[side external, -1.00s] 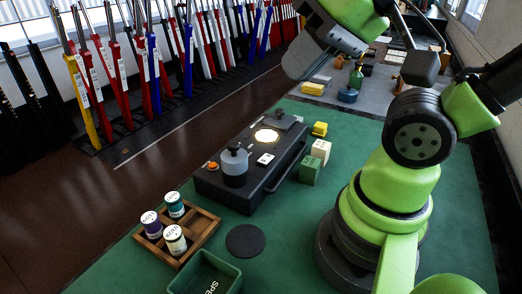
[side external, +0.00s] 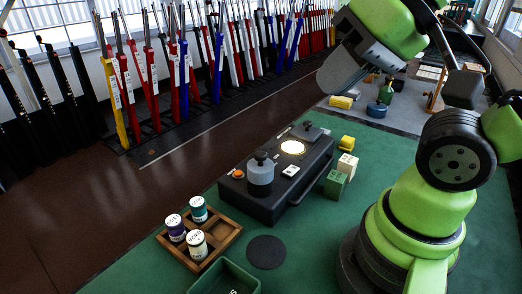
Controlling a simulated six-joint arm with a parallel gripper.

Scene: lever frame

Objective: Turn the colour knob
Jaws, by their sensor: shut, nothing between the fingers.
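A black lamp box (side external: 252,198) lies on the green table with a round lit pale-yellow lens (side external: 293,147) on top. A grey cylinder with a black cap, which looks like the colour knob (side external: 260,170), stands upright on its near end. An orange button (side external: 238,174) and a small white switch (side external: 290,170) are beside it. My gripper (side external: 340,72) is above and to the right of the box, tilted, well apart from it. It looks shut and empty; its fingertips are hard to make out.
A wooden tray (side external: 222,246) with three labelled jars, a black disc (side external: 266,252) and a green bin (side external: 222,276) are in front of the box. Coloured levers line the back.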

